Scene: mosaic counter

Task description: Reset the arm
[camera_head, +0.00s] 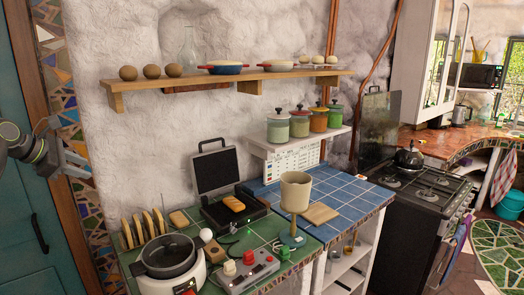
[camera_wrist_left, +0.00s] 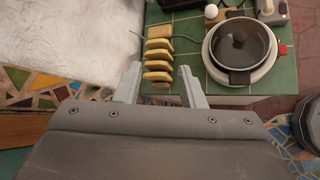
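My left gripper (camera_head: 82,166) is at the far left of the head view, raised in front of the wall, left of and above the counter. In the left wrist view its two fingers (camera_wrist_left: 160,82) stand apart with nothing held between them. Beyond the fingertips a row of bread slices (camera_wrist_left: 158,62) shows on the green tiles, apart from the gripper. My right gripper is in neither view.
The green tiled counter (camera_head: 266,233) holds a pot (camera_head: 168,257) on a white cooker, an open press (camera_head: 214,171), a control box (camera_head: 246,272) and a beige cup (camera_head: 295,190) on a stand. A wooden shelf (camera_head: 300,74) hangs above. A teal door (camera_head: 22,220) stands left.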

